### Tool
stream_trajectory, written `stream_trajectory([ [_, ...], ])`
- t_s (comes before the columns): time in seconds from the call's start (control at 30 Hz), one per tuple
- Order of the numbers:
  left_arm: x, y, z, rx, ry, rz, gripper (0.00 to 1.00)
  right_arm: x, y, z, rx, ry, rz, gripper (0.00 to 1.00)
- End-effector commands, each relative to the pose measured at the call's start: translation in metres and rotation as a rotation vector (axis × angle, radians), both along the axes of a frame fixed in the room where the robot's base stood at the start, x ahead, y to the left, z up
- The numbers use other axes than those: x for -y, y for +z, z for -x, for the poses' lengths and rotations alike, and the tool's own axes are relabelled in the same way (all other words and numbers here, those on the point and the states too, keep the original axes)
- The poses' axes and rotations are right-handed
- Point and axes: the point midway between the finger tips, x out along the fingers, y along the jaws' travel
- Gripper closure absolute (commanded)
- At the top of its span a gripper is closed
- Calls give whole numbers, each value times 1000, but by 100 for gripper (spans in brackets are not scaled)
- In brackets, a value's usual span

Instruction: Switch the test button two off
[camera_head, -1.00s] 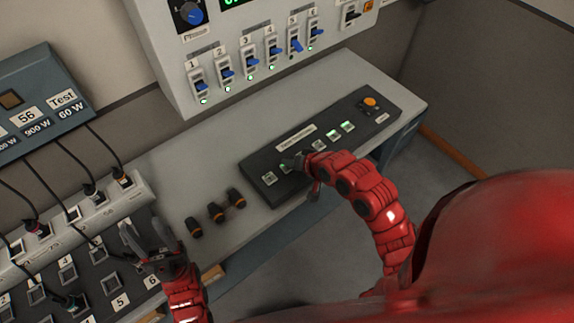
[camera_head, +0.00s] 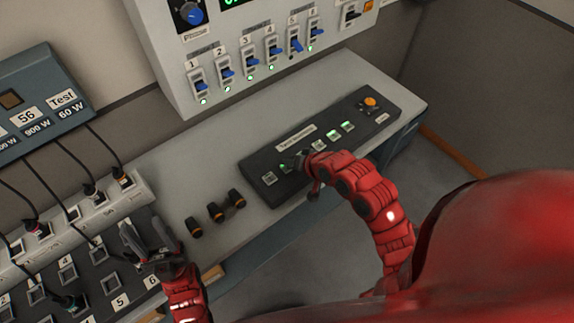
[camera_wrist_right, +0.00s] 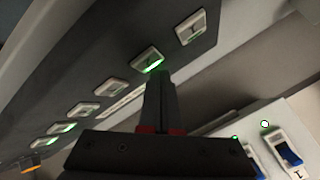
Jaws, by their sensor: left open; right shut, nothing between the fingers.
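The dark test panel (camera_head: 257,184) lies on the grey desk with a row of square buttons. Test button two (camera_head: 284,168), second from the left end, shows green; in the right wrist view (camera_wrist_right: 148,59) its lower edge glows green. My right gripper (camera_head: 298,163) is shut and empty. In the wrist view its fingertips (camera_wrist_right: 158,73) are right at button two's lit edge; I cannot tell whether they touch. The gripper partly hides the buttons beside it in the head view. My left gripper (camera_head: 147,234) is open and empty above the socket board at lower left.
Button one (camera_wrist_right: 190,27) looks mostly unlit. Two buttons towards the orange button (camera_head: 370,102) glow green. Blue faders (camera_head: 250,62) line the upright console behind. Cables (camera_head: 105,150) hang at the left.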

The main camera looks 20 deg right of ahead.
Motion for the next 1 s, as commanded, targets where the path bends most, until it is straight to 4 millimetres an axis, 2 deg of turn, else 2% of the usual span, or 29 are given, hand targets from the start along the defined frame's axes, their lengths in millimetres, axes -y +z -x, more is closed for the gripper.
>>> stream_trajectory([
  [0.2,0,-4,0,0,0,0,50,0,-8,0,0,-1,-1,100],
  [0.67,0,-4,0,0,0,0,50,0,-9,0,0,0,0,100],
  [1.0,0,7,0,0,0,0,50,0,1,0,0,-1,1,100],
])
